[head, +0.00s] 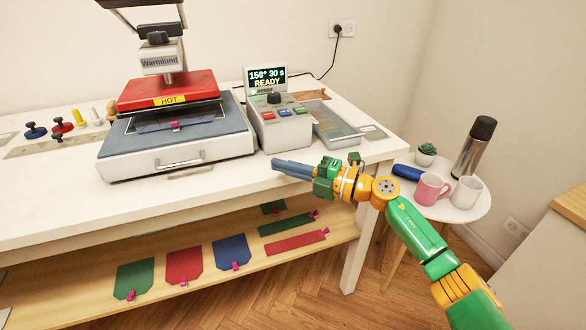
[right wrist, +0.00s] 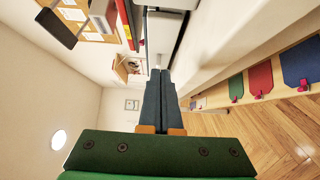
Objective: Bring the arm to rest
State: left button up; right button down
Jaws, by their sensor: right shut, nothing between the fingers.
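My right arm comes in from the lower right of the head view. Its gripper (head: 292,170) is in front of the table's front edge, right of the heat press (head: 178,150). The gripper is shut and empty, its blue-grey fingers pointing left. In the right wrist view the two fingers (right wrist: 164,100) lie side by side, touching along their length. My left gripper is in neither view.
The white table (head: 60,205) carries the press, marked HOT, and a control box (head: 280,120) reading READY. Fabric pieces (head: 184,265) lie on the wooden shelf (head: 90,285) below. A round side table (head: 450,208) holds mugs (head: 430,188) and a flask (head: 474,148) behind my right arm.

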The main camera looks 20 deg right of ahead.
jog(key=s+d+f+m+h, duration=0.2)
jog(key=s+f+m+h, duration=0.45)
jog(key=f+m, duration=0.4)
jog(key=s+d+f+m+h, duration=0.3)
jog(key=s+f+m+h, duration=0.35)
jog(key=m, duration=0.65)
jog(key=s+a+f+m+g, duration=0.1)
jog(key=s+a+f+g, duration=0.15)
jog(key=s, duration=0.35)
jog(key=s+a+f+g, duration=0.1)
jog(key=s+f+g, duration=0.3)
jog(key=s, duration=0.2)
jog(key=s+a+f+m+g, duration=0.1)
jog(key=s+f+g, duration=0.2)
jog(key=s, duration=0.4)
notch_tip(320, 180, down, 10)
jog(key=p, duration=0.5)
jog(key=s+d+f+g+p, duration=0.1)
jog(key=s+f+p, duration=0.1)
jog(key=s, duration=0.5)
jog(key=s+d+f+g+p, duration=0.1)
jog(key=s+f+p, duration=0.2)
jog(key=s, duration=0.3)
jog(key=shift+s+f+n, duration=0.35)
jog(key=shift+f, duration=0.4)
